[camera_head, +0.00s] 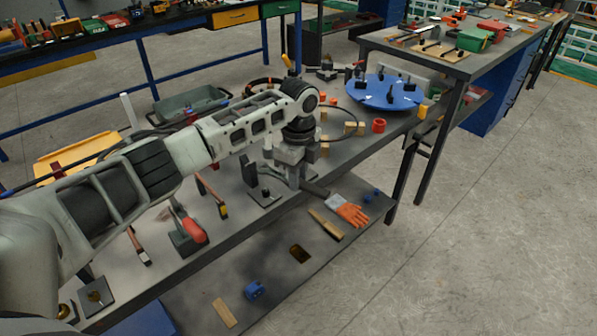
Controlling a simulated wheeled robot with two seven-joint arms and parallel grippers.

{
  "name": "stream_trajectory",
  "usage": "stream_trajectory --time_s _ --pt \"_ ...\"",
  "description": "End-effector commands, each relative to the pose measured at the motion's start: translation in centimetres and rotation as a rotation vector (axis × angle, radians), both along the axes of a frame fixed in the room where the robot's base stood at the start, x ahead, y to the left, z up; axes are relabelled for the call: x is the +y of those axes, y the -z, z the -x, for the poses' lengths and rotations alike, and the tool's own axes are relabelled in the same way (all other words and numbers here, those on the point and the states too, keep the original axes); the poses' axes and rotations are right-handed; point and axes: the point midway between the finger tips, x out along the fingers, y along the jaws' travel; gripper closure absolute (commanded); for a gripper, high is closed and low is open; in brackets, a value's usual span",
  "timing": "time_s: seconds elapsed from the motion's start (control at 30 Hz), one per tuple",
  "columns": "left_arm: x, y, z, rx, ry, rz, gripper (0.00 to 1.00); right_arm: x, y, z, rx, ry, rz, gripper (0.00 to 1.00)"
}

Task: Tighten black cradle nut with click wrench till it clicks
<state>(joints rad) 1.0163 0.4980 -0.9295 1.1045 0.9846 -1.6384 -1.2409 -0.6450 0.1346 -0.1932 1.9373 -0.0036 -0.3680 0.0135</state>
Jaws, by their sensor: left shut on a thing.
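My left gripper (293,178) reaches down over the front part of the grey workbench (340,158). It is shut on a dark bar-like tool (316,190) that looks like the click wrench and sticks out to the right near the bench's front edge. Just left of the gripper, a dark bracket (250,173) stands upright on a flat dark plate (264,196), which may be the cradle. A small black knob on the plate could be the nut, but I cannot tell. The gripper hides where the tool's head sits. My right gripper is not in view.
A blue round turntable (385,92) with black parts stands at the bench's far end. A red-handled tool (194,230) and a hammer (138,247) lie at the near left. An orange glove (350,212) lies on the lower shelf. Open floor is to the right.

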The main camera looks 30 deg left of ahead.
Motion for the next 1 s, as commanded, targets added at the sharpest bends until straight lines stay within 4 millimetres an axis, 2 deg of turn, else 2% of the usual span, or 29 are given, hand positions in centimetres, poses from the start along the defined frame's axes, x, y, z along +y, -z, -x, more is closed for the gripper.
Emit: stream_trajectory --time_s 0.27,0.93,1.0 --pt "0.1 0.0 -0.1 -0.001 -0.002 0.001 1.0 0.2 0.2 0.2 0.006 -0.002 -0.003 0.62" --pt "0.1 6.2 0.0 0.0 -0.003 0.001 1.0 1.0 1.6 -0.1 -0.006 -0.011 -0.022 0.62" --pt "0.1 5.8 -0.1 -0.001 -0.002 0.001 1.0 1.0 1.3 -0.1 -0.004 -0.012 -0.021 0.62"
